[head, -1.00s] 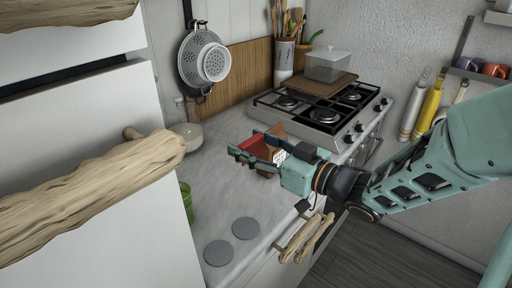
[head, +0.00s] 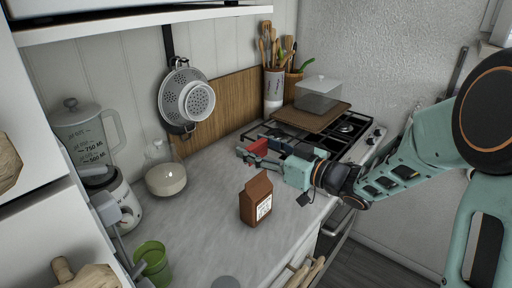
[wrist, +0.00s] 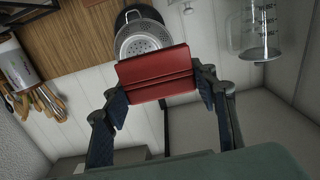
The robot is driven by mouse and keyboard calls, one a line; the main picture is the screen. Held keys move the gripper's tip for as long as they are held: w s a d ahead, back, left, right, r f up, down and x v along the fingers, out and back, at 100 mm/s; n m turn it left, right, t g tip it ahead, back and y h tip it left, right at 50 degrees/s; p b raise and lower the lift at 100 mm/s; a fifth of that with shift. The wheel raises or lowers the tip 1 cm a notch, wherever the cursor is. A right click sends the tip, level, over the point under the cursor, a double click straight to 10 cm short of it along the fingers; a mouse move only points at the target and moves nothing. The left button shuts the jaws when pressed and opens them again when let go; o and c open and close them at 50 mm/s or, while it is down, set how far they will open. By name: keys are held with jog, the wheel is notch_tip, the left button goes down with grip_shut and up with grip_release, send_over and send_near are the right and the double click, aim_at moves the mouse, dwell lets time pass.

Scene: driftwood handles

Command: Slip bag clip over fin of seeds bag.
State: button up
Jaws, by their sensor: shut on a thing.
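The brown seeds bag (head: 256,201) stands upright on the counter in the head view, with a white label on its front and a narrow fin along its top. My gripper (head: 255,152) is behind the bag in the picture, apart from it and above the counter. It is shut on the red bag clip (head: 257,147). In the wrist view the clip (wrist: 155,76) lies crosswise between my gripper's fingertips (wrist: 160,88), with a lengthwise groove across its face. The bag is out of the wrist view.
The stove (head: 345,127) with a lidded clear box on a board (head: 312,115) lies behind my gripper. A glass jar (head: 165,178), a blender (head: 97,150) and a green cup (head: 152,262) stand left. The counter (head: 205,225) around the bag is mostly clear.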

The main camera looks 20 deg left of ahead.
aim_at(257, 176)
jog(key=shift+f+b, duration=2.8)
jog(key=shift+f, duration=1)
jog(key=o, duration=0.9)
